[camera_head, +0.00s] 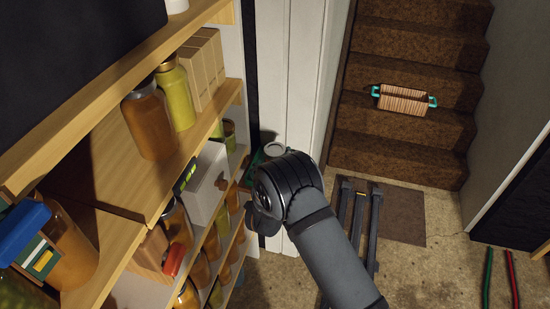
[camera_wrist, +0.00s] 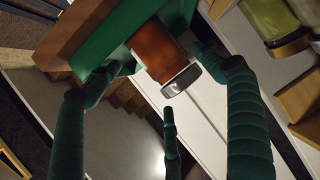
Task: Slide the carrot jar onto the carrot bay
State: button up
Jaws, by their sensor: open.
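A jar with orange-brown contents and a silver lid (camera_wrist: 158,52), likely the carrot jar, stands against a green surface with a wooden edge (camera_wrist: 84,50) in the wrist view. I cannot tell whether this green surface is the carrot bay. My gripper (camera_wrist: 164,70) is open, with dark green fingers on both sides of the jar and one below its lid. I see no clear grip on it. In the head view, a pale round lid (camera_head: 275,149) and a bit of green (camera_head: 256,158) show just beyond my arm, which hides the rest.
A wooden shelf unit (camera_head: 110,150) fills the left, holding an amber jar (camera_head: 149,122), a yellow-green jar (camera_head: 175,95), a white box (camera_head: 207,183) and several other jars. White wall panels stand behind my arm. Brown stairs (camera_head: 400,90) hold a basket (camera_head: 404,101). The floor at right is partly clear.

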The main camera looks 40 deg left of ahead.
jog(key=shift+x, duration=1.7)
jog(key=shift+c, duration=0.8)
jog(key=c, duration=1.1)
jog(key=shift+c, duration=0.3)
